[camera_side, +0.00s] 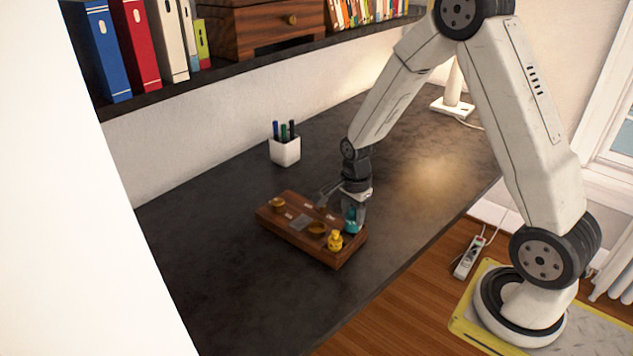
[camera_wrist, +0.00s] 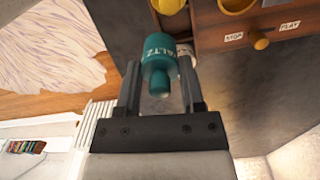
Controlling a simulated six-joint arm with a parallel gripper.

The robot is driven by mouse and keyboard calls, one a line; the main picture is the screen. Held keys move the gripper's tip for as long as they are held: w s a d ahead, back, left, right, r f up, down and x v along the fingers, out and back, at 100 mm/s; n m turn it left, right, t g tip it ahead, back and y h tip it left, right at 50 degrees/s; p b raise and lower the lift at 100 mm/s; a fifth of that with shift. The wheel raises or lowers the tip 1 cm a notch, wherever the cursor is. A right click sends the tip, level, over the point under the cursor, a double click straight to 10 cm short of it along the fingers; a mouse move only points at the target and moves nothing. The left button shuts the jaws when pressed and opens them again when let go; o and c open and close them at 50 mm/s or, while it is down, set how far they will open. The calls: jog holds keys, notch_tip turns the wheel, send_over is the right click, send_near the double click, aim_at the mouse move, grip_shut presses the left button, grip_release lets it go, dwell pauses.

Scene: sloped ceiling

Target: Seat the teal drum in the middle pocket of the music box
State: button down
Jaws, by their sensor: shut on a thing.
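The teal drum (camera_wrist: 158,50) is between the two fingers of my gripper (camera_wrist: 160,72), which is shut on it. White lettering, partly turned away, shows on its side. In the side view the drum (camera_side: 352,222) hangs at the right rear edge of the wooden music box (camera_side: 341,261), behind the yellow drum. I cannot tell its exact height above the box. The yellow drum (camera_side: 335,241) stands upright at the box's right end. A brass-rimmed middle pocket (camera_side: 317,229) looks empty. Another brass-rimmed pocket (camera_side: 277,203) is at the left end.
The box carries STOP (camera_wrist: 235,36) and PLAY labels with a wooden knob (camera_wrist: 260,40) between them. A white pen cup (camera_side: 285,151) stands behind the box on the dark desk (camera_side: 215,225). The desk in front and left of the box is clear. A lamp base (camera_side: 452,107) is at the back.

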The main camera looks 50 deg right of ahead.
jog(key=shift+w+d+f, duration=0.1)
jog(key=shift+w+f, duration=0.65)
jog(key=shift+f, duration=0.1)
jog(key=shift+w+f, duration=0.2)
jog(key=shift+f, duration=1.65)
jog(key=shift+f, duration=0.15)
jog(key=shift+c, duration=1)
grip_release()
notch_tip(320, 180, up, 12)
jog(key=shift+r, duration=0.2)
